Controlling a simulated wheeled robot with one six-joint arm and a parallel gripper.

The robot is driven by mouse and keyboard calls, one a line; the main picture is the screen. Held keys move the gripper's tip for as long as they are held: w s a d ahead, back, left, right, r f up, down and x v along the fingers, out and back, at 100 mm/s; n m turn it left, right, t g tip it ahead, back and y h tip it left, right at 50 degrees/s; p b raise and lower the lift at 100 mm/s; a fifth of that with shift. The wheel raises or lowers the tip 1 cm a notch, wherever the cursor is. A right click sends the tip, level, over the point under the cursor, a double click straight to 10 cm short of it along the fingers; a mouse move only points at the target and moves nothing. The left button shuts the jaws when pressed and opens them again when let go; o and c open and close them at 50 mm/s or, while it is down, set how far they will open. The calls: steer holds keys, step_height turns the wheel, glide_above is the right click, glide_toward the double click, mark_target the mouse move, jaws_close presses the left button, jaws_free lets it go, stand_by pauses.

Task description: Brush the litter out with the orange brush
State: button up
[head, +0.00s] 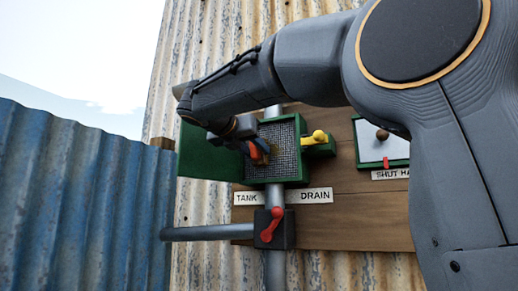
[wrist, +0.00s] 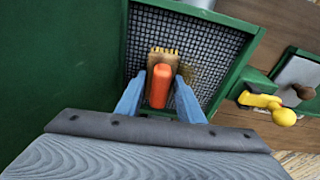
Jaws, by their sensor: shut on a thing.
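My gripper (wrist: 160,92) is shut on the orange brush (wrist: 160,86), one blue-grey finger on each side of its handle. The brush's brown head and yellowish bristles point at the grey mesh screen (wrist: 205,45) in the green box. A patch of tan litter (wrist: 188,72) shows on the mesh just right of the brush in the wrist view. In the head view the brush (head: 257,151) is at the mesh (head: 282,137), partly hidden by my gripper. I cannot tell whether the bristles touch the mesh.
The green door (head: 207,152) stands open at the left. A yellow-knobbed latch (head: 318,138) is at the box's right. A red-handled valve (head: 270,227) sits below, by the TANK and DRAIN labels (head: 283,197). A white panel with a brown knob (head: 382,137) is further right.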

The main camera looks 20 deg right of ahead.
steer(key=shift+s+d+r, duration=0.15)
steer(key=shift+s+d, duration=0.8)
steer(key=shift+d, duration=0.05)
steer(key=shift+s+d+r, duration=0.2)
steer(key=shift+s+d, duration=0.75)
steer(key=shift+s, duration=0.05)
steer(key=shift+s+d+r, duration=0.15)
steer(key=shift+s+d, duration=0.8)
steer(key=shift+d, duration=0.05)
steer(key=shift+a, duration=0.1)
steer(key=shift+w, duration=0.1)
steer(key=w+a, duration=0.7)
steer(key=shift+w+a, duration=0.3)
stand_by(0.5)
steer(key=shift+a, duration=0.1)
steer(key=shift+f+v, duration=0.2)
steer(key=shift+v, duration=1.25)
steer(key=shift+f+v, duration=0.2)
steer(key=shift+v, duration=1.25)
